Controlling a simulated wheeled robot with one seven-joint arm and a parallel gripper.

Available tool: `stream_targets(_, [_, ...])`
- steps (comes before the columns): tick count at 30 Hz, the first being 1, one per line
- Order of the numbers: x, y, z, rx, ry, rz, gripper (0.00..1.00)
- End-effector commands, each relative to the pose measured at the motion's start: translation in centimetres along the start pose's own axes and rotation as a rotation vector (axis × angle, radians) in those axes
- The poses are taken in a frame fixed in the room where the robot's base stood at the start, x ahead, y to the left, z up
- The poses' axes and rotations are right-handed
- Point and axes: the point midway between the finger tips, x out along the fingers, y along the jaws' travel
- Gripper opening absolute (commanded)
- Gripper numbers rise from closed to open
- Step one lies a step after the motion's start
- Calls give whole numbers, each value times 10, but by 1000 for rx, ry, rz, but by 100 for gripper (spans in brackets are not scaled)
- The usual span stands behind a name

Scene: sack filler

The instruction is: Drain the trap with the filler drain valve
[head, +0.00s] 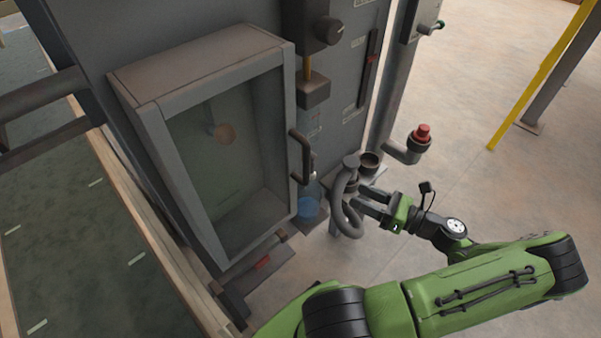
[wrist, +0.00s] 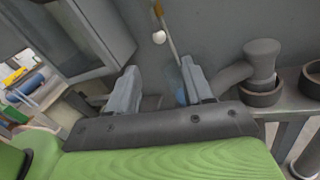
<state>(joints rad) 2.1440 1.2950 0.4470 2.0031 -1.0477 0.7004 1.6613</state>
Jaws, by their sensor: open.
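In the head view, a clear bowl with blue liquid (head: 308,207), which looks like the trap, sits low beside the cabinet. A small pale knob (head: 313,175) shows just above it. In the wrist view a white ball (wrist: 159,37) sits on a thin rod, and part of the bluish bowl (wrist: 181,92) shows beside the right finger. I cannot tell for sure which part is the drain valve. My gripper (head: 366,203) is open and empty, right of the bowl and close to a grey curved pipe. Its two fingers also show in the wrist view (wrist: 160,90).
The grey curved pipe (head: 346,215) stands between bowl and gripper; dark cups (head: 370,164) are beside it. A glazed cabinet door (head: 225,150) with a dark handle (head: 302,157) is at left. A red button (head: 422,134) stands behind.

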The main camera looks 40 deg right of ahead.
Motion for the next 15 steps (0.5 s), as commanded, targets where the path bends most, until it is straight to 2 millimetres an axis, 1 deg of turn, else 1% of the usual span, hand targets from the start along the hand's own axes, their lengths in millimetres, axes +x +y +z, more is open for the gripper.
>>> stream_targets(12, [102,2,-4,-2,6,11,51])
stream_targets(15, [124,2,-4,-2,7,10,51])
